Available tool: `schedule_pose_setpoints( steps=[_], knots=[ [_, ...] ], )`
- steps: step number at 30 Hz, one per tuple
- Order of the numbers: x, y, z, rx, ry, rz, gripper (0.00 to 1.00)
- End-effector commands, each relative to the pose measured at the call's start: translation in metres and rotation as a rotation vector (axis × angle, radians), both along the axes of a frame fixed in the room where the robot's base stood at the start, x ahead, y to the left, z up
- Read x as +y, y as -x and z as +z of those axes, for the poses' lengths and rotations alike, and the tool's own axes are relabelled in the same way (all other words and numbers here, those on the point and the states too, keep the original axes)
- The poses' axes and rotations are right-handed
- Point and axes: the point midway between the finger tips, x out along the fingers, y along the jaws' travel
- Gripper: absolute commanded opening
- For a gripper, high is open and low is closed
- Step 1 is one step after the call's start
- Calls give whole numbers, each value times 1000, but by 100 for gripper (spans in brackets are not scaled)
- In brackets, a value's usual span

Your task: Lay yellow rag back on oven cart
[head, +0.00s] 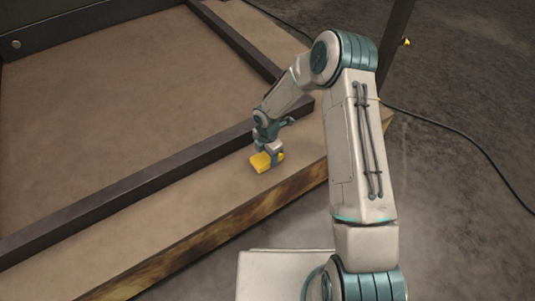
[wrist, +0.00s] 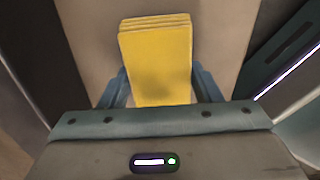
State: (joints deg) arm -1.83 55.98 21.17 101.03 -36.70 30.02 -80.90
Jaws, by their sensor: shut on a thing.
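The yellow rag (head: 262,162) is a folded, layered block of cloth. In the head view it is at the end of my arm, over the tan wooden ledge in front of the dark frame. My gripper (head: 268,155) is shut on it, pointing down. In the wrist view the rag (wrist: 156,60) sits between the two blue fingers of my gripper (wrist: 158,88) and extends beyond them. I cannot tell whether the rag touches the ledge or hangs just above it. I cannot identify an oven cart with certainty in either view.
The wooden ledge (head: 200,210) has a worn front edge and is clear on both sides of the rag. A dark raised bar (head: 130,188) runs behind it, with a tan panel (head: 120,100) beyond. A black cable (head: 450,130) lies on the concrete floor at right.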

Motion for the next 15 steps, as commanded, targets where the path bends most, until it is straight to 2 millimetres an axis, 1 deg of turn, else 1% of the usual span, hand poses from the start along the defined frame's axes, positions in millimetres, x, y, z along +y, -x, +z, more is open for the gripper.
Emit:
schedule_pose_setpoints(
  steps=[4,5,6,7,15],
  knots=[
    [0,0,-4,0,0,0,39],
    [0,0,-3,0,0,0,63],
    [0,0,-3,0,0,0,74],
    [0,0,-3,0,0,0,80],
    [0,0,-3,0,0,0,80]
  ],
)
